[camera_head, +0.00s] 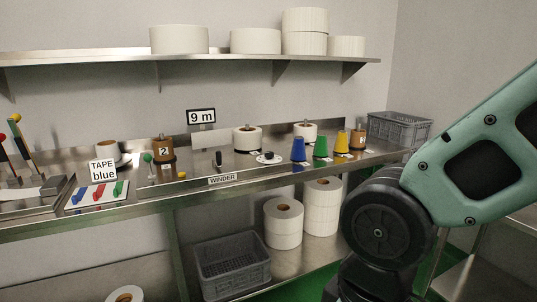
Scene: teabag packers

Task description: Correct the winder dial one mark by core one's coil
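The winder is marked by a WINDER label (222,179) on the front edge of the steel bench. A small white disc with a dark knob (269,157), which looks like the dial, sits right of it; its marks are too small to read. White coils stand behind it, one at left (247,138) and one at right (305,132). A brown core labelled 2 (163,150) stands left, and another brown core with a label (357,140) stands right. I cannot tell which is core one. My gripper is out of view; only my arm shows at right.
A black upright handle (219,160) stands left of the disc. Blue (298,149), green (321,147) and yellow (342,141) cones stand right of it. A 9 m sign (201,116) is behind. A TAPE blue sign (103,170) stands left. A grey crate (399,128) is at the far right.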

